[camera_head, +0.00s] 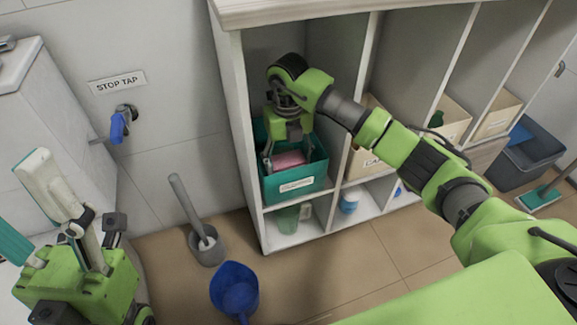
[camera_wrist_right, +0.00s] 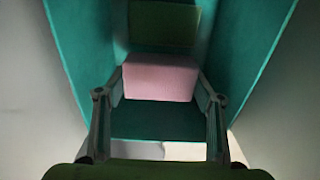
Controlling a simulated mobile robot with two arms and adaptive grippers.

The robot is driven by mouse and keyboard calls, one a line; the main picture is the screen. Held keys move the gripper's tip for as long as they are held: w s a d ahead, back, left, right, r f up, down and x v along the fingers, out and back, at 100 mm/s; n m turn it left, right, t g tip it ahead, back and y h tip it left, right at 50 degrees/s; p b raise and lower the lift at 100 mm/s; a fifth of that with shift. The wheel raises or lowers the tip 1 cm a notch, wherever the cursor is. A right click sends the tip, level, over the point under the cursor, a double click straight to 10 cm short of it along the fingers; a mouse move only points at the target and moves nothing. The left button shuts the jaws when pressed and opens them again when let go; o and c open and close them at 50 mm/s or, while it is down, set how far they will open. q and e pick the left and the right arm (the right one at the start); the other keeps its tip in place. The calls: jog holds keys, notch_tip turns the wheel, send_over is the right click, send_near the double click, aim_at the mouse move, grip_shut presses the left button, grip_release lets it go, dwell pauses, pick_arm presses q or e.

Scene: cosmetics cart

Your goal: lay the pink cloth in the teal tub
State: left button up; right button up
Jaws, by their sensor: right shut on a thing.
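The pink cloth (camera_head: 289,160) is a folded block inside the mouth of the teal tub (camera_head: 295,187), which sits in the upper left cubby of the shelf. My right gripper (camera_head: 288,152) reaches down into the tub and is shut on the cloth. In the right wrist view the cloth (camera_wrist_right: 160,78) lies between the two fingers, with teal tub walls (camera_wrist_right: 85,50) on both sides. I cannot tell whether the cloth touches the tub floor. My left gripper (camera_head: 92,232) is at the lower left, away from the shelf, its jaw state unclear.
A dark green block (camera_wrist_right: 163,23) shows beyond the cloth in the right wrist view. Shelf dividers (camera_head: 352,95) stand close to my right arm. Below are a green jug (camera_head: 287,218), a blue scoop (camera_head: 236,287) and a grey brush holder (camera_head: 208,246).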

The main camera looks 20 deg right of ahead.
aim_at(289, 160)
jog(key=shift+f, duration=0.55)
jog(key=shift+f, duration=0.1)
jog(key=shift+f, duration=0.55)
jog(key=o, duration=0.9)
jog(key=shift+o, duration=0.9)
jog(key=shift+r, duration=0.1)
notch_tip(289, 160, up, 9)
jog(key=p, duration=0.3)
jog(key=shift+f, duration=0.2)
